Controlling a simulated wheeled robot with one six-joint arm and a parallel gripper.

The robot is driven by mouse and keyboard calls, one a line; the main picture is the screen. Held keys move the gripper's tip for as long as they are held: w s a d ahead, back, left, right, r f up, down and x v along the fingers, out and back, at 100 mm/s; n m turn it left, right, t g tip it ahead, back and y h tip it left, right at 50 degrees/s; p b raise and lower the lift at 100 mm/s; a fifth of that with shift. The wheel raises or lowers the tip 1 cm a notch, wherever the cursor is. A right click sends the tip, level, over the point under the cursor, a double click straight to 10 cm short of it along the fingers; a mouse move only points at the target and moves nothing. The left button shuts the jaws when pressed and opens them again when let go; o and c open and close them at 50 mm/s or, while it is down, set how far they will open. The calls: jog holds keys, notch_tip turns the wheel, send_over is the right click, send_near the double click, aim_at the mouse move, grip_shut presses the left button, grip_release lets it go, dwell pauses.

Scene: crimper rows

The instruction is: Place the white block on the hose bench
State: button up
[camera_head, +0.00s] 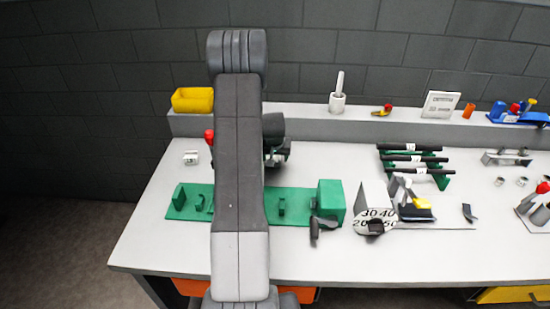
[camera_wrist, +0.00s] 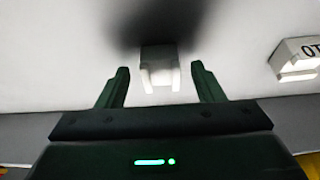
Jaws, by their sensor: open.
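A small white block (camera_wrist: 160,68) shows in the wrist view, on or just above a pale surface. It has a notch in its near side. My gripper (camera_wrist: 161,84) is open, with one dark green finger on each side of the block and a gap between each finger and the block. In the head view my arm hides the white block, and my gripper is only partly seen behind the arm. The pale bench (camera_head: 330,262) runs across the head view; I cannot tell whether it is the hose bench.
A white label block (camera_head: 190,158) lies left of my arm; a lettered white block (camera_wrist: 298,57) shows in the wrist view. A green fixture (camera_head: 331,200), black-topped green racks (camera_head: 413,160) and a number dial (camera_head: 375,221) stand on the bench. A raised back shelf (camera_head: 300,115) holds a yellow bin (camera_head: 193,100).

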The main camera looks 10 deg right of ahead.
jog(key=b+v, duration=0.1)
jog(key=v, duration=1)
jog(key=shift+s+r, duration=0.2)
